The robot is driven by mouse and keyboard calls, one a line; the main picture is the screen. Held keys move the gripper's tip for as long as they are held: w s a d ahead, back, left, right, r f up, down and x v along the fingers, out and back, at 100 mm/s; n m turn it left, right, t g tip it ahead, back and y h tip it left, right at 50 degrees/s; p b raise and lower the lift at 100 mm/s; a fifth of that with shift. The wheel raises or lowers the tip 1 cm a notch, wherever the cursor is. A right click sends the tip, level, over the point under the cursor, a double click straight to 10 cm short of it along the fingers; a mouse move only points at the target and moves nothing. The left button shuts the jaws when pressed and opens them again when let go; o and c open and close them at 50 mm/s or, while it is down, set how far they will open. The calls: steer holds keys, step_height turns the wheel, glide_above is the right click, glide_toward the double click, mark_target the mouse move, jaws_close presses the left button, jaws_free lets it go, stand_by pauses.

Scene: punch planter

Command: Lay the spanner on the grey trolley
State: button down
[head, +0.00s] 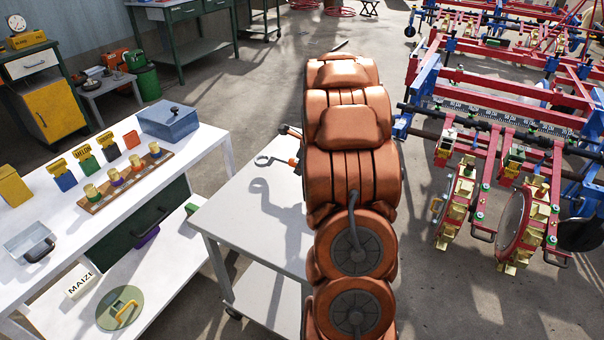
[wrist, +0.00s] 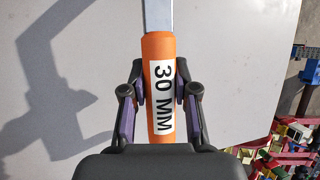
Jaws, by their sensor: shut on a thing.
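The spanner (wrist: 158,95) has an orange handle sleeve marked "30 MM" and a bare metal shank. My gripper (wrist: 158,100) is shut on the orange handle in the wrist view. In the head view the spanner's ring end (head: 264,161) shows to the left of my arm, over the grey trolley (head: 232,210). My gripper is mostly hidden behind my copper-coloured arm there. The trolley's flat top fills most of the wrist view (wrist: 240,60) beneath the spanner. Shadows of the arm and spanner lie on the top, with the spanner apparently above it.
A white bench (head: 75,215) with a blue box (head: 168,121), small tins and a wooden rack stands left of the trolley. The red and blue planter (head: 500,150) stands to the right. The visible trolley top is bare.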

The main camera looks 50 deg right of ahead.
step_height(320, 180, down, 3)
steer(key=shift+f, duration=0.1)
steer(key=c, duration=0.9)
jaws_free()
steer(key=shift+s, duration=0.1)
